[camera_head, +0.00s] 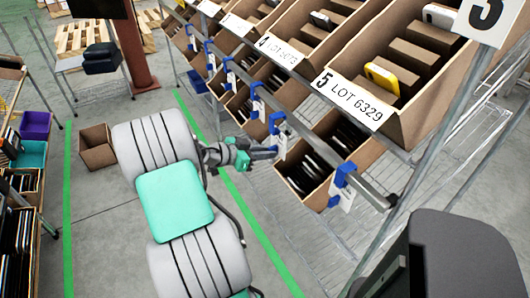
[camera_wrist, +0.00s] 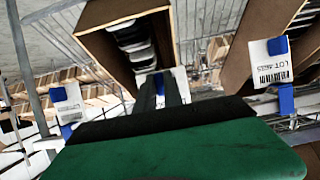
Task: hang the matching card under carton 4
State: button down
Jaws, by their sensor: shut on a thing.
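Carton 4 (camera_head: 310,72) is a tilted brown carton on the upper shelf, with a white label reading "4 LOT" and digits too small to read surely. A rail with blue clips runs below the cartons. My gripper (camera_head: 272,152) is at this rail, shut on a white card (camera_head: 281,147) just below a blue clip (camera_head: 275,122). In the wrist view my gripper's dark fingers (camera_wrist: 163,92) meet at a blue clip, with a sliver of white beside them. The held card's print is hidden. I cannot tell whether the card is seated in the clip.
Carton 5 (camera_head: 385,75), labelled LOT 6329, stands to the right. Other cards hang from clips on both sides, one at left (camera_wrist: 68,105) and one at right (camera_wrist: 270,65). Lower cartons (camera_head: 330,150) with dark items sit close behind the rail. A post (camera_head: 440,125) stands at right.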

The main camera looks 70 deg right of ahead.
aim_at(277, 150)
jog(key=shift+s+d+p, duration=0.75)
jog(key=shift+s+d, duration=1.15)
jog(key=shift+d, duration=0.3)
jog(key=shift+f+b, duration=0.8)
jog(key=shift+b, duration=0.15)
jog(key=c, duration=1.4)
grip_release()
jog(key=shift+w, duration=0.1)
